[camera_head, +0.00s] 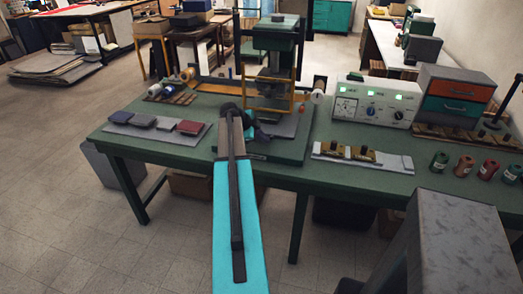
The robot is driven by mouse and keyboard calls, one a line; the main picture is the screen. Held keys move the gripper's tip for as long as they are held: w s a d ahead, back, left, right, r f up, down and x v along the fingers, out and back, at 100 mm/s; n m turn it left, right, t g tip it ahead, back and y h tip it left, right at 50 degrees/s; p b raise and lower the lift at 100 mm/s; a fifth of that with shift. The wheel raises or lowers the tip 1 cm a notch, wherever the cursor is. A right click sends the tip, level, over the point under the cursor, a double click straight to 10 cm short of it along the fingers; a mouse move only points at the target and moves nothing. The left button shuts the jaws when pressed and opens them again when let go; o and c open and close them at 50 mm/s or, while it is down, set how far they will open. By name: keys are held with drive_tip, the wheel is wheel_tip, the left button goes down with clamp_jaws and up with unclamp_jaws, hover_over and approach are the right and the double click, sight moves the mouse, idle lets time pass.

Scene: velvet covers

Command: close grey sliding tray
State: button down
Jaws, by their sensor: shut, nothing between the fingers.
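A green press (275,45) with an orange frame stands on the green workbench. A flat grey tray (287,127) lies low at the front of the press, on its dark green base. Part of the tray's left side is hidden by my arm. How far the tray stands out from the press is hard to tell. My arm reaches forward from the bottom of the picture to the press. My gripper (258,134) is small and dark, just left of the tray's visible part. It is shut and empty. Whether it touches the tray cannot be told.
A grey board with dark covers (150,131) lies left of the press. To the right are a pale tray with brass blocks (362,158), a white control box (374,101), a drawer unit (454,94) and several spools (464,168). A grey block stands at the lower right.

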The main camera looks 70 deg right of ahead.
sight(267, 132)
drive_tip(key=d+b, duration=0.1)
drive_tip(key=d, duration=0.2)
drive_tip(key=w+d+b, duration=0.1)
drive_tip(key=d, duration=0.2)
drive_tip(key=d+b, duration=0.2)
drive_tip(key=d, duration=0.1)
drive_tip(key=shift+w+d+f, duration=0.1)
drive_tip(key=shift+w+d, duration=0.2)
drive_tip(key=shift+d, duration=0.45)
drive_tip(key=shift+d+r+b, duration=0.1)
drive_tip(key=shift+r+b, duration=0.1)
drive_tip(key=shift+b, duration=0.1)
drive_tip(key=shift+d+r, duration=0.1)
drive_tip(key=shift+a+f+b, duration=0.3)
drive_tip(key=shift+a+f, duration=0.05)
drive_tip(key=shift+a, duration=0.4)
drive_tip(key=a, duration=0.1)
drive_tip(key=a+b, duration=0.1)
drive_tip(key=shift+s+a+f, duration=0.25)
drive_tip(key=shift+a, duration=0.45)
drive_tip(key=b+v, duration=0.1)
drive_tip(key=v, duration=0.8)
drive_tip(key=shift+r+b, duration=0.3)
drive_tip(key=shift+r, duration=0.1)
